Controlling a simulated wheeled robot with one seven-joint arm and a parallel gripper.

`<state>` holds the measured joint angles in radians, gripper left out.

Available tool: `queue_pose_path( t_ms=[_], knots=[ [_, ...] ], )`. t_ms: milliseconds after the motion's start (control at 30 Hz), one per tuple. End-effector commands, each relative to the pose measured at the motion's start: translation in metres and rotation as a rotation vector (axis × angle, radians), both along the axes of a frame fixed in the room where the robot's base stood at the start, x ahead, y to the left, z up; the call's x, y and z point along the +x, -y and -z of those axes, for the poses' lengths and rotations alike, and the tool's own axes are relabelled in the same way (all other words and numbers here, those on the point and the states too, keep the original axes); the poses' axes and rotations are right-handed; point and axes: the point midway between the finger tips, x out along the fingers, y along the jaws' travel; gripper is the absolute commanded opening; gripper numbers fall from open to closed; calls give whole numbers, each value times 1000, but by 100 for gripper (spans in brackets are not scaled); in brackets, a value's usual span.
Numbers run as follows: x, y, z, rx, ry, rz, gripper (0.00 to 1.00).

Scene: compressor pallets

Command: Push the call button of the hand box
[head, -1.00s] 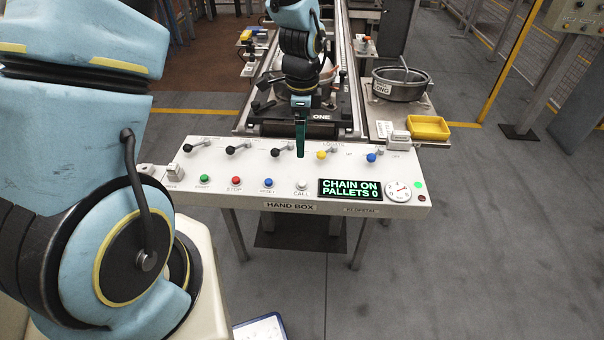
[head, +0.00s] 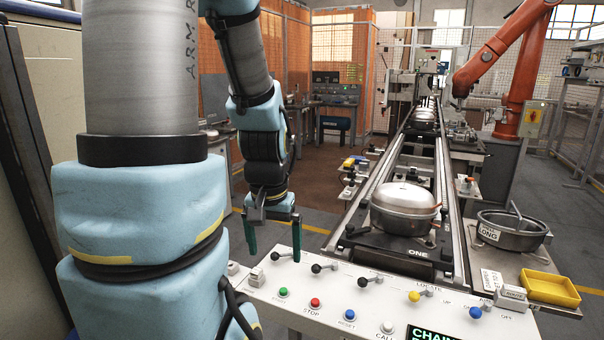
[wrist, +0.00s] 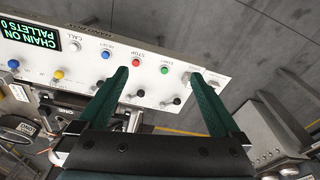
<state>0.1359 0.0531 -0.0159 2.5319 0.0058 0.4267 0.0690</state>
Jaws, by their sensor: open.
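The hand box (head: 318,306) is a white sloped panel at the bottom of the head view. Its call button (head: 388,328) is a small white button right of the blue reset button, at the lower picture edge. The call button also shows at the upper left of the wrist view (wrist: 75,46). My gripper (head: 273,237) is open and empty, with two green fingers, over the left end of the panel. In the wrist view my gripper (wrist: 160,85) has its fingers spread on either side of the start and stop buttons, well apart from the call button.
Several black levers (head: 317,268), a yellow knob (head: 414,296) and a blue knob (head: 475,313) stand up along the panel. A display (head: 432,333) is right of the call button. Behind are a conveyor with a lidded pot (head: 403,207) and a yellow tray (head: 550,288).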

Motion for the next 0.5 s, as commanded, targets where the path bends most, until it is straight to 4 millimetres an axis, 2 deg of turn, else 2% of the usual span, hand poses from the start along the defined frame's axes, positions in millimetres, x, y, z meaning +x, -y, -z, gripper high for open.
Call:
queue_pose_path(
  t_ms=[100, 333, 500],
  knots=[
    [-8, -13, 1, -15, 7, -117, 100],
    [-9, -14, 0, -17, 7, -130, 100],
    [-8, -13, 0, -17, 7, -128, 81]
  ],
)
